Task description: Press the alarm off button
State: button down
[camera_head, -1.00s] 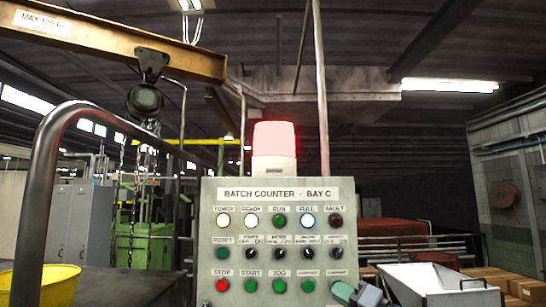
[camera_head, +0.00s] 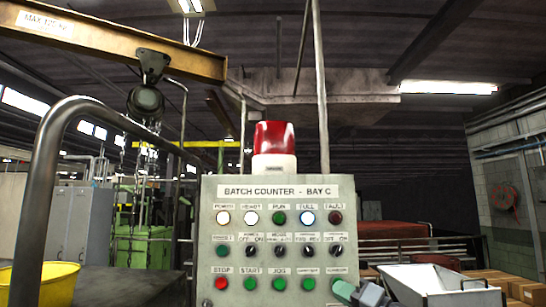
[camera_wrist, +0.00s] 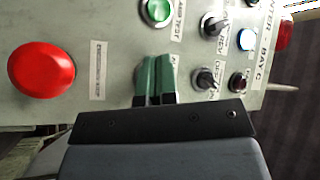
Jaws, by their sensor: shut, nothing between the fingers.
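The grey control panel (camera_head: 265,232) is headed "BATCH COUNTER - BAY C". Its bottom row has a red STOP button (camera_head: 222,284) and green START, JOG and one more button (camera_head: 308,284); that last one's label is blurred. My gripper (camera_head: 338,288) is shut and empty, its green fingers at the row's right end. In the wrist view, the shut fingers (camera_wrist: 155,78) point at the panel and hide the spot below the right-hand selector switch (camera_wrist: 207,78). No alarm off button is readable; one may be hidden there. I cannot tell whether the fingers touch the panel.
A red beacon (camera_head: 274,137) tops the panel. A big red button (camera_wrist: 42,70) sits lower on the panel, near the fingers. A green button (camera_wrist: 157,10) is beside them. A metal rail (camera_head: 42,180) and yellow bucket (camera_head: 45,284) stand left, a white bin (camera_head: 435,284) right.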

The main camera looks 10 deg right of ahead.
jog(key=s+a+b, duration=0.1)
jog(key=s+b, duration=0.3)
jog(key=s, duration=0.2)
jog(key=shift+b, duration=0.3)
dwell(0.6)
